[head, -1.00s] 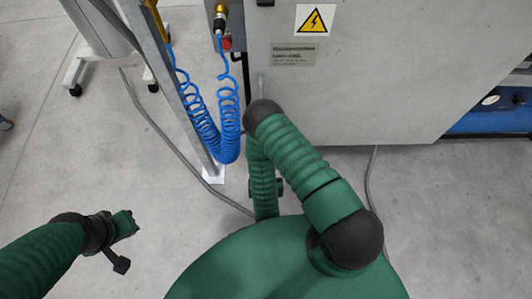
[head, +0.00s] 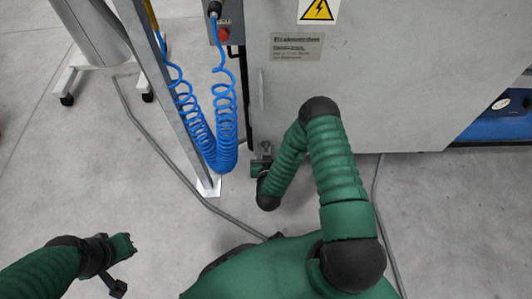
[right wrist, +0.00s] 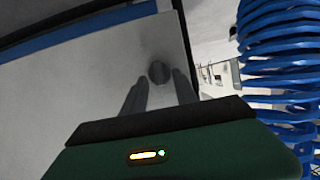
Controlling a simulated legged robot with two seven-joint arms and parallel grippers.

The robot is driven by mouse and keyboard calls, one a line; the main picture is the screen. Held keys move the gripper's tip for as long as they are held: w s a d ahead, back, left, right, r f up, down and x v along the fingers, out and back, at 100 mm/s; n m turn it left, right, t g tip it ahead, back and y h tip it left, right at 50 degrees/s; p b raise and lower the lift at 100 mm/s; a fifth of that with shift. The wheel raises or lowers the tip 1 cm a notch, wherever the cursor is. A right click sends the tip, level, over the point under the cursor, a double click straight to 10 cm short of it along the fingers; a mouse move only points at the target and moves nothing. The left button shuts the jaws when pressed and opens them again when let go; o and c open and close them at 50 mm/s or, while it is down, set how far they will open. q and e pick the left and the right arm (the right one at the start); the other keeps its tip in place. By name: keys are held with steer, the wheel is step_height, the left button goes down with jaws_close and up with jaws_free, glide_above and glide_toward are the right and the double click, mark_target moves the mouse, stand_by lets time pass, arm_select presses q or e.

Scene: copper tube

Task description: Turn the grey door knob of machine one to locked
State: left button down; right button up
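The grey machine (head: 370,90) fills the upper right of the head view. A dark grey round knob (right wrist: 159,72) shows on its pale panel in the right wrist view; I cannot pick it out in the head view. My right gripper (right wrist: 160,78) is open, with a finger on each side of the line to the knob. Whether the fingertips reach the knob I cannot tell. In the head view the right gripper (head: 262,152) is at the machine's lower left edge. My left gripper (head: 125,245) is at the lower left over bare floor, far from the machine; its fingers are unclear.
Coiled blue hoses (head: 215,130) hang just left of my right gripper, beside a grey metal post (head: 165,85). They also show at the right of the wrist view (right wrist: 285,50). A grey cable (head: 160,160) runs over the floor.

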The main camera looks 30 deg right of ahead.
steer(key=shift+w+d+f, duration=0.1)
steer(key=shift+w+d, duration=0.15)
steer(key=shift+w, duration=0.05)
steer(key=shift+c, duration=0.2)
steer(key=shift+c, duration=1.1)
jaws_close()
